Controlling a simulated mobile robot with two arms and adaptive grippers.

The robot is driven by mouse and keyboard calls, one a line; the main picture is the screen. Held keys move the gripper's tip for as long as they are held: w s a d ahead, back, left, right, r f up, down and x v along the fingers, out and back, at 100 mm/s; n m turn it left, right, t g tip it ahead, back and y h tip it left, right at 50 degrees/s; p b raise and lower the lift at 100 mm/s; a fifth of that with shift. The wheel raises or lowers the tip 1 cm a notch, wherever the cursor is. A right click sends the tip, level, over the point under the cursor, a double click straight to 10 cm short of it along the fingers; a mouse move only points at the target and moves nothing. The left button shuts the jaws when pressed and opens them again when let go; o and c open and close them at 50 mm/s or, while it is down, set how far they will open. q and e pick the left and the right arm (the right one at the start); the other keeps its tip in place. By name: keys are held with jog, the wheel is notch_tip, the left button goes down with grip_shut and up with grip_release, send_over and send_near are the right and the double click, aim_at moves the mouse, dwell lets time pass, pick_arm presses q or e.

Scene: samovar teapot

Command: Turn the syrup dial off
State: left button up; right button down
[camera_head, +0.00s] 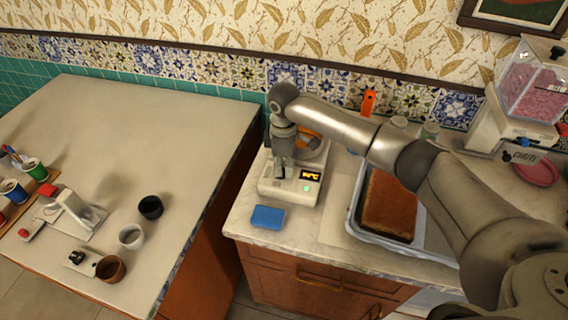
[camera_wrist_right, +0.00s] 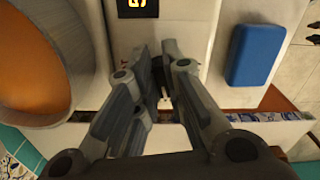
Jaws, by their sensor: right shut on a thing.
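A white appliance (camera_head: 290,193) with a lit orange display (camera_head: 310,175) and a green light stands on the right-hand counter. An orange-lined pot (camera_head: 310,140) sits on it. My right gripper (camera_head: 282,170) reaches down onto the appliance's front left, left of the display. In the right wrist view its fingers (camera_wrist_right: 165,85) are closed around a small dark part, which I take to be the syrup dial (camera_wrist_right: 159,76). A white mark shows beside it. The fingers hide most of the dial, so its setting cannot be read. My left gripper is not in view.
A blue sponge (camera_head: 268,217) lies in front of the appliance, near the counter edge. A tray (camera_head: 351,226) with brown cake is to the right. A slush-like dispenser (camera_head: 532,85) stands far right. The left table (camera_head: 140,115) has cups at its front and a wide bare area.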

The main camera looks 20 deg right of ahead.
jog(key=n, duration=0.2)
jog(key=n+p, duration=0.1)
jog(key=shift+w+r+n, duration=0.15)
jog(key=shift+w+n, duration=0.05)
jog(key=shift+n, duration=0.2)
jog(key=n+p, duration=0.1)
jog(key=n, duration=0.3)
jog(key=shift+w, duration=0.2)
jog(key=n, duration=0.4)
jog(key=shift+w+a, duration=0.1)
jog(key=shift+w, duration=0.05)
jog(key=shift+w+a+n, duration=0.15)
jog(key=shift+n, duration=1.65)
jog(key=c, duration=1.5)
grip_release()
